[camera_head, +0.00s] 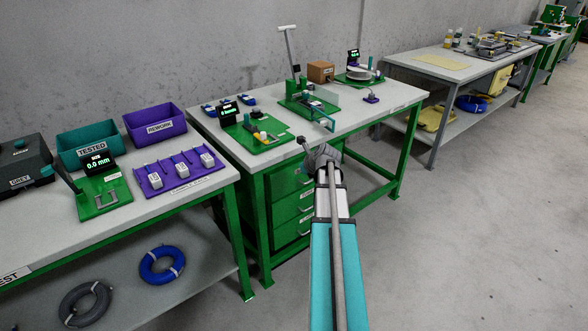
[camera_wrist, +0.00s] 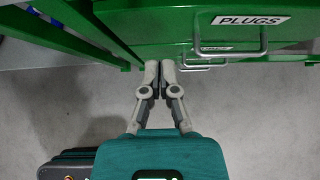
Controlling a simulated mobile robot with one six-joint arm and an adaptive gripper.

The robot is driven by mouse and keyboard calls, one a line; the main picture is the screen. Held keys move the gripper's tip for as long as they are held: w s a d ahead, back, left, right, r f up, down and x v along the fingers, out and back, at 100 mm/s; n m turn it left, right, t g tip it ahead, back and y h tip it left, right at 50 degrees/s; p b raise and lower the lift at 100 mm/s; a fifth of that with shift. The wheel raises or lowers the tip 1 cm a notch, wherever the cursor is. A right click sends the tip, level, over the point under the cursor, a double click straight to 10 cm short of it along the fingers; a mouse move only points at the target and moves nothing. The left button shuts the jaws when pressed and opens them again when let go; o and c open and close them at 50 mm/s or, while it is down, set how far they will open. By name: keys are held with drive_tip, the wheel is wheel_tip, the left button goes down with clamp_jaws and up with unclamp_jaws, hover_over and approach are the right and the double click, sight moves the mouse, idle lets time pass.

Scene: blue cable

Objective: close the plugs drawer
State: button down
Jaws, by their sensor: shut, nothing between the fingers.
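The plugs drawer (camera_wrist: 180,22) has a green front with a white PLUGS label and a metal bar handle (camera_wrist: 230,51) across the top of the wrist view. In the head view the green drawer stack (camera_head: 285,213) is under the middle bench, and my arm hides part of its top. How far the plugs drawer stands out is not clear. My gripper (camera_wrist: 158,78) is shut and empty, left of the handle and by the drawer fronts. I cannot tell whether its fingertips touch a front. In the head view my wrist hides most of the gripper.
The middle bench (camera_head: 374,119) carries green fixtures and small devices above the drawers. A green bench leg (camera_head: 234,243) stands left of the stack. The left bench (camera_head: 120,220) holds bins and a purple tray (camera_head: 180,181). The floor to the right (camera_head: 480,230) is clear.

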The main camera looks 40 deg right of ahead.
drive_tip(key=p+v, duration=0.4)
drive_tip(key=v, duration=0.3)
idle(0.7)
drive_tip(key=w+a+f+n+g+y, duration=0.1)
drive_tip(key=w+a+f+n+g, duration=0.1)
drive_tip(key=a+n, duration=0.85)
drive_tip(key=w+a+f+n+g+y, duration=0.15)
drive_tip(key=a+n, duration=0.55)
drive_tip(key=a, duration=0.7)
drive_tip(key=s+a+f+n+g+h, duration=0.1)
drive_tip(key=s+a+n+g, duration=0.25)
drive_tip(key=a+n, duration=0.6)
drive_tip(key=s+a+f+n+g+h, duration=0.15)
drive_tip(key=s+a+n, duration=0.35)
drive_tip(key=a+n, duration=0.5)
wheel_tip(320, 180, up, 19)
drive_tip(key=a+p, duration=0.1)
drive_tip(key=p, duration=1.8)
drive_tip(key=shift+a+g, duration=0.15)
drive_tip(key=shift+g, duration=0.1)
drive_tip(key=shift+m, duration=0.3)
